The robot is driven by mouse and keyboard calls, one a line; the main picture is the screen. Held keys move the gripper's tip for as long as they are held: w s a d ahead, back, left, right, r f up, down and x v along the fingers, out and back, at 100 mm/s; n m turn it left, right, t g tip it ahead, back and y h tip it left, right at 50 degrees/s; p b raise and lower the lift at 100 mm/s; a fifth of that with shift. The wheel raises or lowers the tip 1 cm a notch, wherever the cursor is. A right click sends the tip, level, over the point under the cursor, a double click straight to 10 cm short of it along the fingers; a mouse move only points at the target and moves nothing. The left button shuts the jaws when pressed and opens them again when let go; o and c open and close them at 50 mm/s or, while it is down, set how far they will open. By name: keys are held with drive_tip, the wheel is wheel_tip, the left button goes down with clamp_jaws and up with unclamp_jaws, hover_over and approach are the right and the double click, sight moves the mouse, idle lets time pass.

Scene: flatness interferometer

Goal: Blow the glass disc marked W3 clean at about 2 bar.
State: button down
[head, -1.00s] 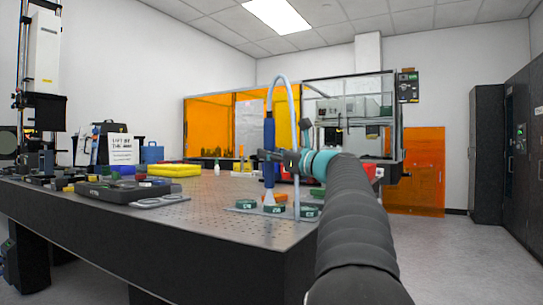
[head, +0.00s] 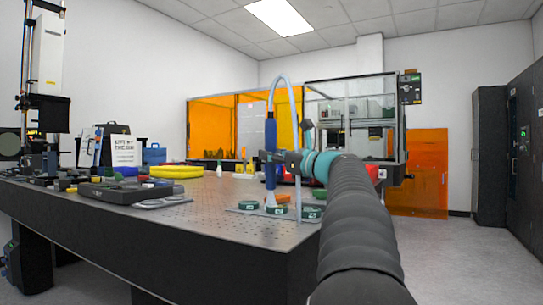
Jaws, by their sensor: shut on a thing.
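My gripper (head: 276,156) is shut on a blue pen-like air tool (head: 270,134), held upright above the front corner of the table. A pale hose (head: 291,98) loops up from its top and hangs down behind my gripper. The tool's lower end (head: 270,196) points down among several green-rimmed discs. One disc (head: 248,205) lies left of the tip, one (head: 277,211) just right of it and one (head: 312,212) farther right. They sit on a pale plate (head: 236,210). Their marks are too small to read, so I cannot tell which is W3. No pressure reading shows.
The perforated optical table (head: 190,220) has bare room left of the discs. An orange piece (head: 282,198) lies behind them. A yellow coil (head: 176,171), a dark tray (head: 125,191) and a sign (head: 123,150) stand left. A glazed enclosure (head: 350,110) stands behind.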

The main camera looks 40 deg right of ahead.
drive_tip(key=shift+d+v, duration=0.2)
drive_tip(key=shift+v, duration=0.95)
drive_tip(key=shift+w+d+r+p, duration=0.1)
drive_tip(key=shift+w+d+p, duration=0.05)
drive_tip(key=shift+w+p, duration=0.25)
drive_tip(key=shift+w+d+r+p, duration=0.15)
drive_tip(key=shift+w+p, duration=0.15)
drive_tip(key=shift+w, duration=0.1)
idle(0.6)
idle(0.5)
wheel_tip(320, 180, up, 7)
drive_tip(key=p, duration=0.7)
idle(0.8)
